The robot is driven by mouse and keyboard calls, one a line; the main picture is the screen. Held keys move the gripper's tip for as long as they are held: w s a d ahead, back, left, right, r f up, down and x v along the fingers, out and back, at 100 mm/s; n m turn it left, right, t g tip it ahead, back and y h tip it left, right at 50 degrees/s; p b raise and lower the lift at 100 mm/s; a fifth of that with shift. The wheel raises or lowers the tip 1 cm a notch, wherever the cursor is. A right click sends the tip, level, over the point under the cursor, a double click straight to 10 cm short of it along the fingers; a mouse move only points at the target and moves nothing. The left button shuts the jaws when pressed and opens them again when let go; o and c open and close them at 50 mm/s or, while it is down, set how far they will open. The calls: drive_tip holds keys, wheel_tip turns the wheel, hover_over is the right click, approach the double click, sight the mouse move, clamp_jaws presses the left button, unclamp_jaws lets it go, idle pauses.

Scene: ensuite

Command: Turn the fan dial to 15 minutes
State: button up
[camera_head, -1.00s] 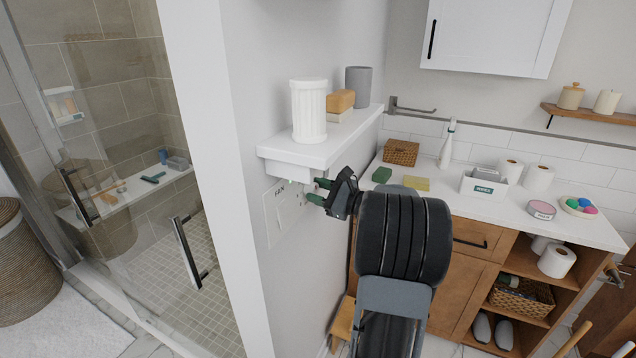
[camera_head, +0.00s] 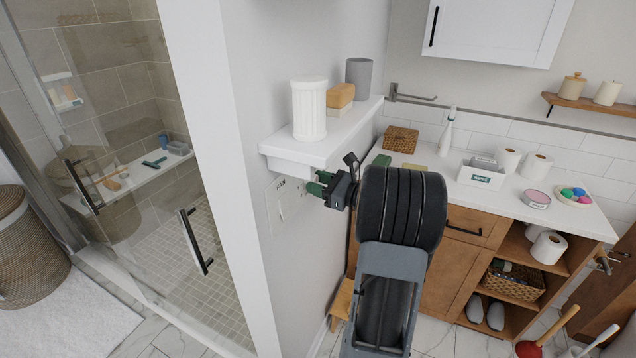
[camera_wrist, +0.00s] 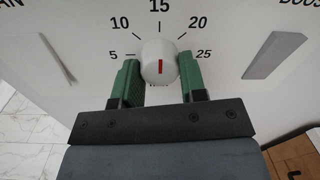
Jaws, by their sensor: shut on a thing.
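The fan dial (camera_wrist: 158,58) is a round white knob with a red mark in the wrist view. The mark is upright, in line with the 15 above, and sits on the knob's lower half. I cannot tell which way it counts as pointing. The printed scale (camera_wrist: 160,8) shows 5, 10, 15, 20 and 25; lettering below the knob is mostly hidden. My gripper (camera_wrist: 159,76) is shut on the dial, one green finger on each side. In the head view, my gripper (camera_head: 320,187) is at the wall panel (camera_head: 283,208) and hides the dial.
A white shelf (camera_head: 310,150) juts out just above the panel, carrying a white ribbed cup (camera_head: 309,108), a sponge (camera_head: 340,96) and a grey cup (camera_head: 359,73). Grey paddle switches (camera_wrist: 62,66) and (camera_wrist: 274,54) flank the dial. The counter (camera_head: 540,185) stands to the right.

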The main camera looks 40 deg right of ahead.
drive_tip(key=o, duration=0.9)
drive_tip(key=b+v, duration=0.2)
drive_tip(key=v, duration=1.2)
drive_tip(key=shift+w, duration=0.1)
